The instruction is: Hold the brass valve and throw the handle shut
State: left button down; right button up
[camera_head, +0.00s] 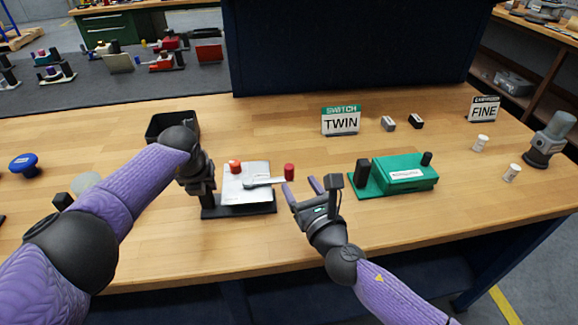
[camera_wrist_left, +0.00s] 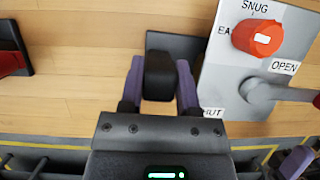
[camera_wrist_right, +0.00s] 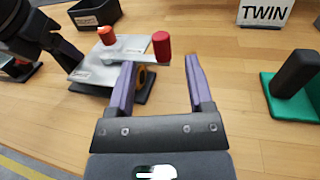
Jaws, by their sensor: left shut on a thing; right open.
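The valve stand has a tilted grey panel (camera_head: 240,194) on a black base (camera_head: 262,209), with an orange knob (camera_wrist_left: 258,37). Its metal lever (camera_head: 262,183) points right, beside the OPEN label, and ends in an upright red grip (camera_head: 289,172). A brass-coloured round part (camera_wrist_right: 147,77) shows under the panel edge in the right wrist view. My left gripper (camera_wrist_left: 160,80) is shut on the black post (camera_wrist_left: 159,76) at the panel's left side. My right gripper (camera_head: 303,187) is open and empty. Its fingertips are just short of the red grip, which lies between their lines in the right wrist view.
A green fixture (camera_head: 400,178) with black posts stands right of my right gripper. A black bin (camera_head: 172,122) is behind my left gripper. A TWIN sign (camera_head: 341,121) and small blocks (camera_head: 388,123) stand farther back. The wooden bench is clear in front.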

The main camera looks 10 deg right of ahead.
aim_at(291, 171)
jog(key=x, duration=0.6)
jog(key=shift+w, duration=0.3)
jog(key=shift+c, duration=0.3)
grip_shut()
dwell(0.6)
